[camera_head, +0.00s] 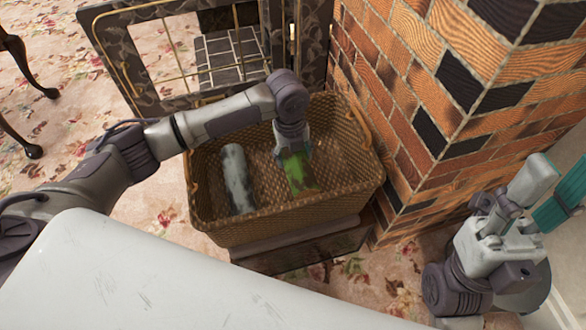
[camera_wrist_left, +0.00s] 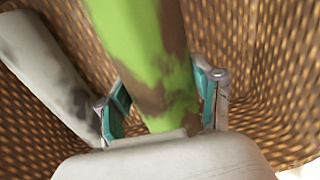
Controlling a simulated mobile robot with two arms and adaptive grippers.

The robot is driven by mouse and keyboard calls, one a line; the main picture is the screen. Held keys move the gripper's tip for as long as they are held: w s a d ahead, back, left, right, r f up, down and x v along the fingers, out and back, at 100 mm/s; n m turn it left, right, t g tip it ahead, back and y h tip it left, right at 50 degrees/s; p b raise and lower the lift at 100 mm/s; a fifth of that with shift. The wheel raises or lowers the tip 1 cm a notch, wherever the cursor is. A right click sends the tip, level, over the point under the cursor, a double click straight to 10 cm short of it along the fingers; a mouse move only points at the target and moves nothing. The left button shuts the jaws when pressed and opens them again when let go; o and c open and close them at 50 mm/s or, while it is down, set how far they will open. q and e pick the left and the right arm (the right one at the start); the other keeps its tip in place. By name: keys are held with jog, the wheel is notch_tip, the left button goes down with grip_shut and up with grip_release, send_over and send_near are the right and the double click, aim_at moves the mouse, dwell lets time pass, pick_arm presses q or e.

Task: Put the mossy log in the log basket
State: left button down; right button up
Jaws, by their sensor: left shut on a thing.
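The mossy log (camera_head: 301,176), bright green with brown patches, is inside the wicker log basket (camera_head: 300,228), in its right half. My left gripper (camera_head: 291,152) reaches down into the basket and is shut on the log's upper end. In the left wrist view the green and brown log (camera_wrist_left: 145,50) lies between the teal-padded fingers of the left gripper (camera_wrist_left: 163,100), with the basket weave (camera_wrist_left: 255,60) around it. Whether the log touches the basket floor is hard to tell. My right gripper (camera_head: 550,195) is at the right edge, partly cut off, away from the basket.
A pale birch log (camera_head: 238,178) lies in the basket's left half, also in the left wrist view (camera_wrist_left: 45,75). A brick pillar (camera_head: 420,110) stands close on the basket's right. A fireplace screen (camera_head: 150,50) stands behind. Dark furniture legs (camera_head: 25,65) are at upper left.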

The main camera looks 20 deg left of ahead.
pick_arm(q)
notch_tip(320, 180, down, 4)
jog(key=shift+f+b, duration=0.15)
jog(key=shift+b, duration=1.05)
jog(key=shift+f, duration=0.35)
jog(key=shift+r, duration=0.1)
jog(key=shift+c, duration=2.4)
grip_release()
jog(key=shift+o, duration=1.4)
